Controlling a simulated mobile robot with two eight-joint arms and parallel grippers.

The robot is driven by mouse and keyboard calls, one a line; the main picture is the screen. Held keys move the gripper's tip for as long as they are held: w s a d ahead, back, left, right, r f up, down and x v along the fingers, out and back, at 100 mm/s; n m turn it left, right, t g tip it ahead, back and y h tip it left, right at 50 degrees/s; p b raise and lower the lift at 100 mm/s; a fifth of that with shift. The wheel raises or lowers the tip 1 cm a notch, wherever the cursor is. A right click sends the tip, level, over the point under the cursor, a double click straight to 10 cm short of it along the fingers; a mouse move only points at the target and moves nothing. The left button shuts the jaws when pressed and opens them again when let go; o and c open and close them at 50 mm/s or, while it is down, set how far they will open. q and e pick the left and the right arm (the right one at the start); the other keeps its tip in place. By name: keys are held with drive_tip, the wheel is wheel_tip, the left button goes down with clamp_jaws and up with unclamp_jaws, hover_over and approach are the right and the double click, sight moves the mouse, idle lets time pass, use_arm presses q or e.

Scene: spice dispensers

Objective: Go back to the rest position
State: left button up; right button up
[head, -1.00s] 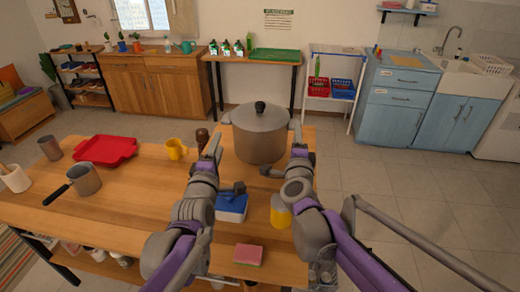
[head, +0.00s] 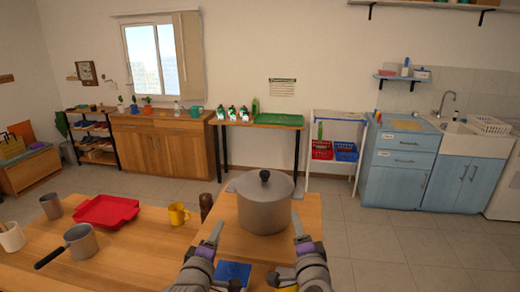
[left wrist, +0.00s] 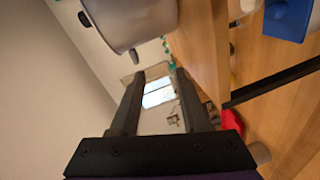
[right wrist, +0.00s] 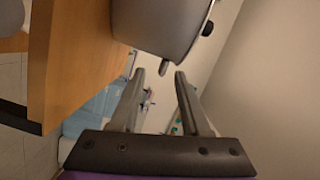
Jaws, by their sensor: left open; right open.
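My left gripper (head: 217,233) is open and empty at the near left of a big grey pot (head: 264,207). My right gripper (head: 297,227) is open and empty at the pot's near right. The lidded pot stands upright on the wooden table (head: 150,262). In the left wrist view the open fingers (left wrist: 159,78) are apart from the pot (left wrist: 130,18). In the right wrist view the open fingers (right wrist: 160,75) are also clear of the pot (right wrist: 160,22).
A blue box (head: 234,271) lies between my arms. A dark brown mill (head: 206,206), a yellow mug (head: 178,214), a red tray (head: 106,211) and grey cups stand left on the table. The floor (head: 400,250) to the right is clear.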

use_arm(q)
drive_tip(key=s+a+f+m+g, duration=0.2)
drive_tip(key=s+f, duration=0.4)
drive_tip(key=s, duration=0.3)
drive_tip(key=s+a+f+m+g+y, duration=0.1)
drive_tip(key=s+f+m+g, duration=0.4)
drive_tip(key=s, duration=0.5)
drive_tip(key=s+a+f+m+g+y, duration=0.1)
drive_tip(key=s+a+f+m+g, duration=0.2)
drive_tip(key=s+f+m, duration=0.3)
drive_tip(key=s+f, duration=0.2)
drive_tip(key=s, duration=0.1)
drive_tip(key=shift+s+a+f+m+g, duration=0.15)
drive_tip(key=shift+s+a+m+g, duration=0.15)
drive_tip(key=shift+s+a+m, duration=0.1)
use_arm(e)
drive_tip(key=s+d+f+n+g, duration=0.2)
drive_tip(key=s+f+n+g, duration=0.2)
drive_tip(key=s+f, duration=0.3)
drive_tip(key=s+d+f+n+g, duration=0.3)
drive_tip(key=s+f, duration=0.4)
drive_tip(key=s, duration=0.5)
drive_tip(key=s+d+f+n+g+h, duration=0.1)
drive_tip(key=s+d+f+n+g, duration=0.2)
drive_tip(key=s, duration=0.7)
wheel_tip(320, 180, down, 5)
drive_tip(key=n+g, duration=0.2)
drive_tip(key=n, duration=0.2)
drive_tip(key=shift+r, duration=0.15)
